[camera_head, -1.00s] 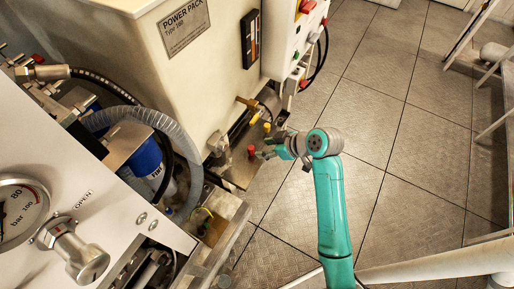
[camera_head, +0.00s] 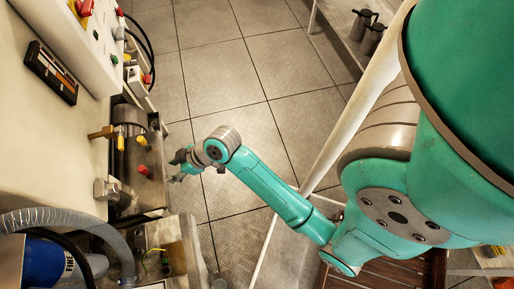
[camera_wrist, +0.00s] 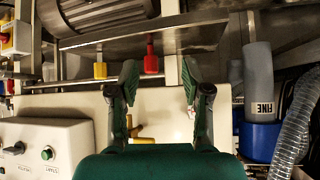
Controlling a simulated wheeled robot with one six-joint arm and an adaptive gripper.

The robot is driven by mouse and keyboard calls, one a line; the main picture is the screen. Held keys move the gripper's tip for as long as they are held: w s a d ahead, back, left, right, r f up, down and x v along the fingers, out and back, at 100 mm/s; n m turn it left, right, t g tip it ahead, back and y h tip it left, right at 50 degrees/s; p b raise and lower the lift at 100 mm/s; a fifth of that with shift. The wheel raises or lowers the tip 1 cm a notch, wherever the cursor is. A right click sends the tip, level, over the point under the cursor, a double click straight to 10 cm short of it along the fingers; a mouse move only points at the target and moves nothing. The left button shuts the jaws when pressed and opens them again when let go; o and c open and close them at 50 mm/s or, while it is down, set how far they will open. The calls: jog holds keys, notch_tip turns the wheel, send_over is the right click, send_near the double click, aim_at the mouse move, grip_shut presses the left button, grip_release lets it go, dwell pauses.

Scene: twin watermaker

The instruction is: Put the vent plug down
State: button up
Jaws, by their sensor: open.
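A small red plug (camera_head: 143,170), which I take to be the vent plug, stands on the metal ledge (camera_head: 150,190) beside the power pack. In the wrist view the red plug (camera_wrist: 151,63) shows beyond the fingertips, a little left of the middle of the gap between them. My gripper (camera_head: 178,167) is to the right of the plug in the head view, apart from it. In the wrist view my gripper (camera_wrist: 159,78) has its two green fingers spread wide, with nothing held between them.
A yellow plug (camera_head: 141,140) stands near the red one; it also shows in the wrist view (camera_wrist: 100,69). A brass fitting (camera_head: 101,132) and a yellow handle (camera_head: 120,140) are close by. A clear hose (camera_head: 70,218) and blue filter (camera_head: 45,265) lie lower left. Tiled floor (camera_head: 225,75) is open.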

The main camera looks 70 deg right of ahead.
jog(key=s+a+f+m+t+h, duration=0.1)
jog(key=s+f+m+h, duration=0.15)
jog(key=s, duration=0.75)
jog(key=s+r+m+t, duration=0.1)
jog(key=s+r+t, duration=0.1)
jog(key=s+r, duration=0.4)
jog(key=s+a+r+m+t+h, duration=0.1)
jog(key=s+r+t, duration=0.2)
jog(key=s, duration=1.1)
notch_tip(320, 180, up, 4)
jog(key=shift+s+a+f, duration=0.15)
jog(key=shift+s+f, duration=0.1)
